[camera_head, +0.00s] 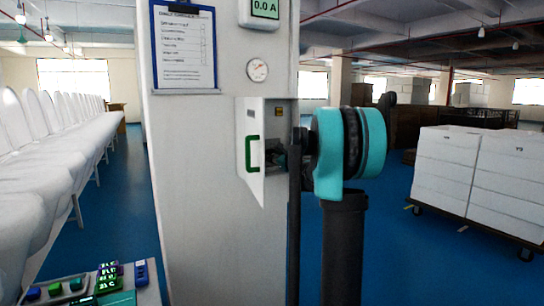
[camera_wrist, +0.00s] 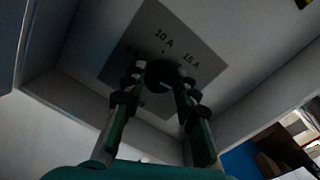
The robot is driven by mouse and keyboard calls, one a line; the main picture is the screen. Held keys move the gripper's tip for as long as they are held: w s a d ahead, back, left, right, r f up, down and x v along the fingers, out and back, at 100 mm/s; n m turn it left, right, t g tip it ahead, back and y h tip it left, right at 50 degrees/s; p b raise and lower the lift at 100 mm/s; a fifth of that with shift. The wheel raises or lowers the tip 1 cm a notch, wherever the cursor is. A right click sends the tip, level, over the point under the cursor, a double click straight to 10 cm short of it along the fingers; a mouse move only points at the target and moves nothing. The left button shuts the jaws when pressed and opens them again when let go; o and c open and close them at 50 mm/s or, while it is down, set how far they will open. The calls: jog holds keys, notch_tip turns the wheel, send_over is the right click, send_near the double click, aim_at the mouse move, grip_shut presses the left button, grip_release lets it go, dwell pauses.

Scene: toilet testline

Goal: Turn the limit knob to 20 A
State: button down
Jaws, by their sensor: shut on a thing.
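The limit knob (camera_wrist: 158,74) is a dark round knob on a grey dial plate (camera_wrist: 150,40) in the wrist view. My gripper (camera_wrist: 160,82) is shut on the knob, one finger on each side. The knob's pointer cannot be made out. In the head view, my gripper (camera_head: 276,158) reaches into an open wall box (camera_head: 280,110), and the knob is hidden there.
The box door (camera_head: 250,185) with a green handle (camera_head: 252,154) stands open on the left. The box walls closely surround my gripper.

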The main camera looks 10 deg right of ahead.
jog(key=shift+m, duration=1)
jog(key=c, duration=1.2)
grip_release()
jog(key=shift+o, duration=0.2)
jog(key=v, duration=1.2)
jog(key=shift+d, duration=0.1)
